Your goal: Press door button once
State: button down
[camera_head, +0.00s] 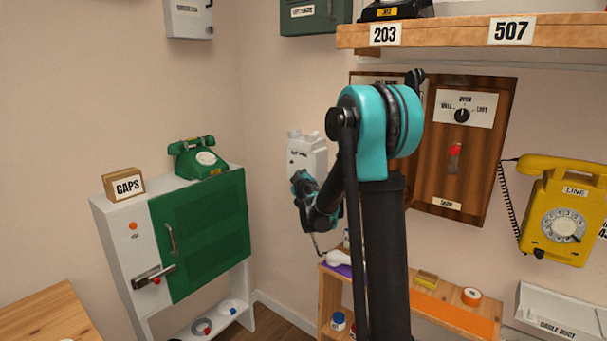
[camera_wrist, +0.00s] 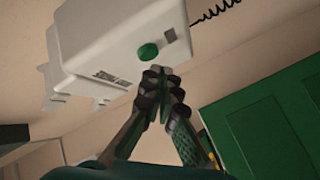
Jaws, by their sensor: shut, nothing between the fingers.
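A white wall box (camera_head: 307,155) hangs near the room corner in the head view, and its label is too small to read surely. In the wrist view the same white box (camera_wrist: 110,45) fills the upper left, with a round green button (camera_wrist: 148,53) on its face. My gripper (camera_wrist: 161,76) is shut and empty, its fingertips just below and right of the green button. I cannot tell whether they touch the box. In the head view my gripper (camera_head: 302,180) is in front of the lower part of the box, and the button is not clearly visible there.
A white handset (camera_head: 338,258) on a cord lies on the low wooden shelf (camera_head: 455,317). A green-doored cabinet (camera_head: 200,238) with a green phone (camera_head: 200,158) stands left. A wooden switch panel (camera_head: 490,150) and yellow phone (camera_head: 563,210) are right.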

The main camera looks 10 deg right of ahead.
jog(key=shift+w+d, duration=0.15)
jog(key=shift+w+d, duration=0.15)
jog(key=shift+w+d, duration=0.3)
dwell(0.8)
jog(key=shift+s+a, duration=0.6)
dwell(0.4)
jog(key=shift+s+a, duration=1.75)
jog(key=shift+s, duration=0.05)
